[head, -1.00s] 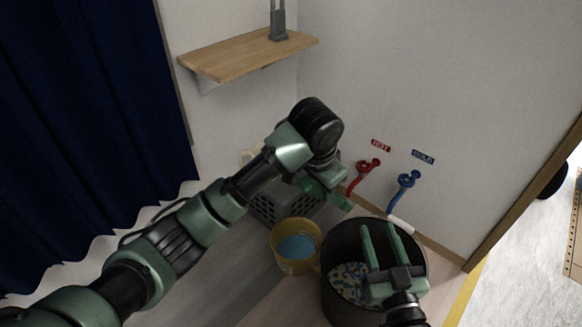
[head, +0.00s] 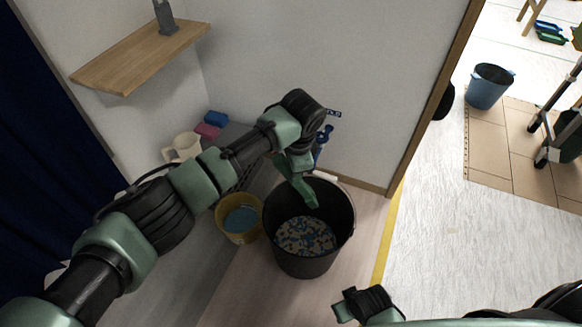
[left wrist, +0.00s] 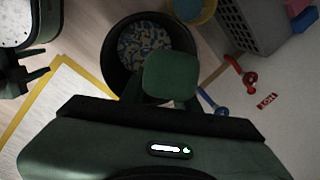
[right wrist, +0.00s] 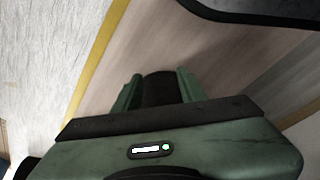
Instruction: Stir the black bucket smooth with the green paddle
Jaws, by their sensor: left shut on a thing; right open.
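The black bucket (head: 345,222) stands on the floor in the head view. Its contents (head: 305,237) are mottled blue, cream and dark, not uniform; they also show in the left wrist view (left wrist: 142,42). My left gripper (head: 303,190) is over the bucket's back part, pointing down. It is shut on a green piece (left wrist: 170,74), seemingly the green paddle; the arm and gripper hide most of it, and I cannot tell whether its lower end touches the mix. My right gripper (head: 352,308) is open and apart from the bucket, at its front right; its fingers (right wrist: 158,88) also show in the right wrist view.
A yellow bucket (head: 240,222) with blue contents stands just left of the black one. A grey crate (left wrist: 250,22) is behind. Red (left wrist: 243,75) and blue taps (left wrist: 212,105) are on the wall. A wooden shelf (head: 140,55) is upper left. Open floor lies right of the yellow strip (head: 388,235).

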